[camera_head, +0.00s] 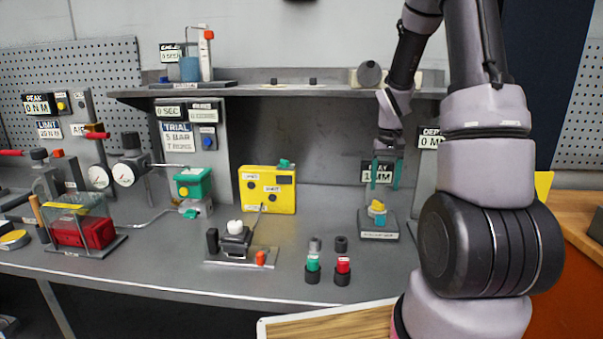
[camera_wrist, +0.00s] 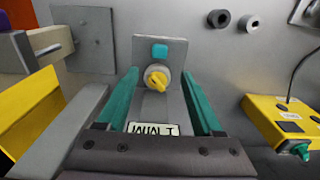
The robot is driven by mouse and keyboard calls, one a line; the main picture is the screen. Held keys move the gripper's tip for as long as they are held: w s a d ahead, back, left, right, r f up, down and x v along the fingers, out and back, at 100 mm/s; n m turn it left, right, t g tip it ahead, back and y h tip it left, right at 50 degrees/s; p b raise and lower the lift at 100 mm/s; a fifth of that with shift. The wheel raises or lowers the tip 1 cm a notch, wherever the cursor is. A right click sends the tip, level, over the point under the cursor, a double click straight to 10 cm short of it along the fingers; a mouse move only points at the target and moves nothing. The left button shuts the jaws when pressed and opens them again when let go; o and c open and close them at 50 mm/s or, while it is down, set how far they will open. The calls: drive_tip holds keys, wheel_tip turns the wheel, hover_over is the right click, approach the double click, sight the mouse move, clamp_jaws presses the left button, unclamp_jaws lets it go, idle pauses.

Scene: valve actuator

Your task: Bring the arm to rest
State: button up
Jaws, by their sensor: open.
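My gripper (camera_head: 387,172) is on my arm at the right of the head view, pointing down. Its two teal fingers are apart with nothing between them. It hangs above a small grey stand with a yellow knob (camera_head: 377,207) and a teal part on top. In the wrist view my gripper (camera_wrist: 165,98) shows its teal fingers open on either side of the yellow knob (camera_wrist: 156,79). The knob lies beyond the fingers, and I see no contact. A teal button and a partly readable label are on the same grey stand.
A yellow box (camera_head: 268,190) stands left of my gripper. Green and red capped cylinders (camera_head: 342,265) stand near the bench's front edge. A shelf (camera_head: 270,92) runs behind my arm. A display panel (camera_head: 430,140) stands close to the right.

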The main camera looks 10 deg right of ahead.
drive_tip(key=s+a+r+t, duration=0.2)
drive_tip(key=s+a+r, duration=0.2)
drive_tip(key=r, duration=0.4)
drive_tip(key=s+a+r+t, duration=0.2)
drive_tip(key=s+a+r, duration=0.1)
drive_tip(key=r, duration=0.5)
drive_tip(key=s+a+r+t+y, duration=0.1)
drive_tip(key=s+a+r, duration=0.2)
drive_tip(key=s, duration=0.3)
drive_tip(key=s+a+r+m+t+y, duration=0.1)
drive_tip(key=s+a+r+t, duration=0.1)
drive_tip(key=s+r, duration=0.4)
drive_tip(key=shift+s+a, duration=0.6)
drive_tip(key=shift+a, duration=0.25)
idle(0.3)
